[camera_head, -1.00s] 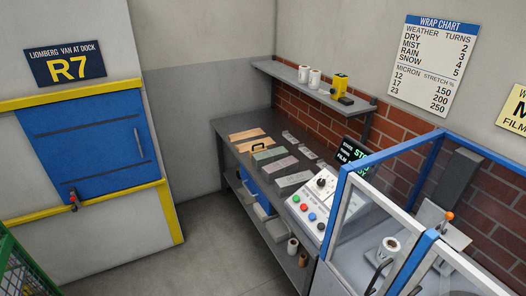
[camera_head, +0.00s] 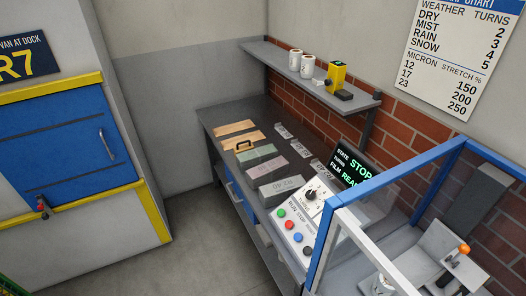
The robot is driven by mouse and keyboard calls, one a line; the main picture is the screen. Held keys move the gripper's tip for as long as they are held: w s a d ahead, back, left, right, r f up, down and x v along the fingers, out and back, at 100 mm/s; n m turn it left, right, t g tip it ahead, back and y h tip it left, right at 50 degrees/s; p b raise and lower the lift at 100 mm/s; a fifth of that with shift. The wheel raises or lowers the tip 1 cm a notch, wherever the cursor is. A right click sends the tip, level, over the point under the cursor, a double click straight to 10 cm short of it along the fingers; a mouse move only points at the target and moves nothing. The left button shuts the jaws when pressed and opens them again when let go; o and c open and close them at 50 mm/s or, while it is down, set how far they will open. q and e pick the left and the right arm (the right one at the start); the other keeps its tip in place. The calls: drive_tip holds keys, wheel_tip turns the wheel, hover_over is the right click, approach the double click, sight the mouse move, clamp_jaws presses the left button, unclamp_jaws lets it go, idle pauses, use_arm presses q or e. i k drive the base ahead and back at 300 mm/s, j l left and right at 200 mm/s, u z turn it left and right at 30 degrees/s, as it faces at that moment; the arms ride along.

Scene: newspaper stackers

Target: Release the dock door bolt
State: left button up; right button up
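The blue dock door (camera_head: 65,140) is at the left, framed by yellow bars, with a grey handle (camera_head: 106,143) on its right part. A small bolt with a red knob (camera_head: 42,207) sits at the door's lower edge, on the lower yellow bar. The door panel appears down; whether the bolt is engaged is too small to tell. Neither of my grippers is in view.
A dark bench (camera_head: 222,118) stands along the wall with paper stacks and a control panel (camera_head: 305,220). A blue-framed machine (camera_head: 395,170) fills the right. A shelf (camera_head: 290,62) hangs above. Grey floor (camera_head: 205,240) is clear before the door.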

sight(44, 205)
drive_tip(key=k+j+u, duration=0.15)
drive_tip(key=j+u, duration=0.6)
drive_tip(key=k+j+u, duration=0.1)
drive_tip(key=j+u, duration=0.65)
drive_tip(key=i+l+u, duration=0.15)
drive_tip(key=i, duration=0.3)
drive_tip(key=i+u, duration=0.1)
drive_tip(key=i, duration=0.35)
drive_tip(key=i+l+u, duration=0.15)
drive_tip(key=i, duration=0.3)
drive_tip(key=i+l+u, duration=0.1)
drive_tip(key=i+l, duration=0.2)
drive_tip(key=i, duration=0.15)
drive_tip(key=i+l+u, duration=0.15)
drive_tip(key=i, duration=0.25)
drive_tip(key=l, duration=0.15)
